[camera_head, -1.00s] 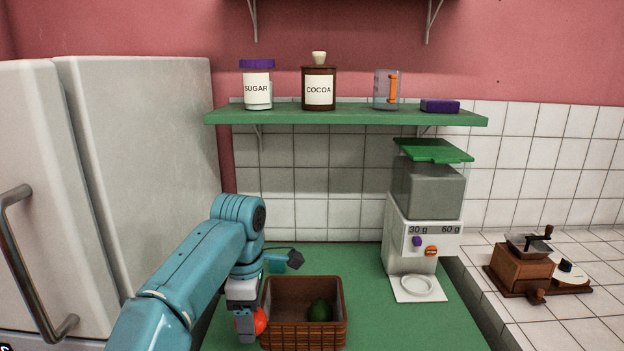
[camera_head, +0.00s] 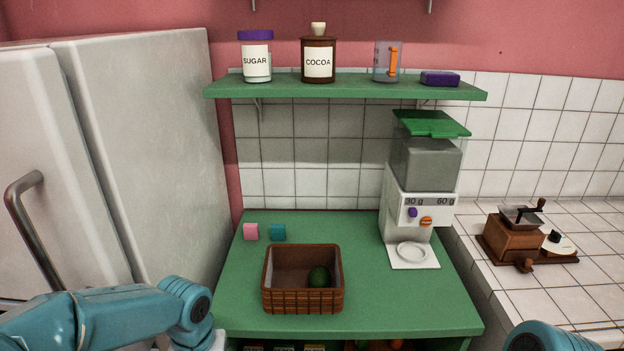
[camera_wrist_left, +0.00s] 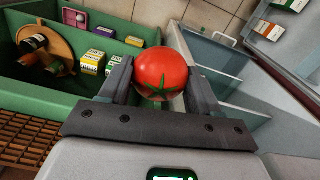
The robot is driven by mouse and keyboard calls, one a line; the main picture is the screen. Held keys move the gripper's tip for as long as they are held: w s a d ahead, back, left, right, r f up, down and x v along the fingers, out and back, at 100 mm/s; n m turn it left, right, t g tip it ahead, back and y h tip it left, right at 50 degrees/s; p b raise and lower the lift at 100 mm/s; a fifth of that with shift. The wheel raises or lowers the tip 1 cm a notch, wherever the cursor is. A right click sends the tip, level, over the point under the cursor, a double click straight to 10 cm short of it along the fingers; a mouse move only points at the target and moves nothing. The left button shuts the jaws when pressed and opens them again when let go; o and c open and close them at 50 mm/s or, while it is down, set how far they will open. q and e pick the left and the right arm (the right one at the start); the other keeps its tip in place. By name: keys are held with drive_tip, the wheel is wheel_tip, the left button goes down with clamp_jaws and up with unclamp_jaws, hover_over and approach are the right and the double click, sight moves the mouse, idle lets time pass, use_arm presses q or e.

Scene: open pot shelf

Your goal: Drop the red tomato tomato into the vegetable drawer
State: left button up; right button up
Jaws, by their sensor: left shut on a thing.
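My left gripper (camera_wrist_left: 160,85) is shut on the red tomato (camera_wrist_left: 162,70), whose green calyx faces the wrist camera. In the head view my left arm comes in at the lower left, and its gripper and the tomato are out of frame. In the wrist view, grey, partly see-through panels (camera_wrist_left: 222,57) stand behind and right of the tomato, apparently a bin or drawer. I cannot tell whether this is the vegetable drawer, or whether the tomato is over its opening. My right gripper is out of view; only part of that arm shows at the lower right.
A brown basket (camera_head: 303,301) holding a dark green vegetable (camera_head: 318,277) stands on the green counter (camera_head: 390,305). Pink (camera_head: 251,231) and teal (camera_head: 278,232) blocks lie behind it. A dispenser (camera_head: 413,205) stands right, a fridge (camera_head: 150,150) left. A green compartment (camera_wrist_left: 95,20) holds small boxes (camera_wrist_left: 93,62).

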use_arm(q)
drive_tip(key=shift+w+d+m, duration=0.1)
drive_tip(key=shift+w+m, duration=0.35)
drive_tip(key=shift+m, duration=0.35)
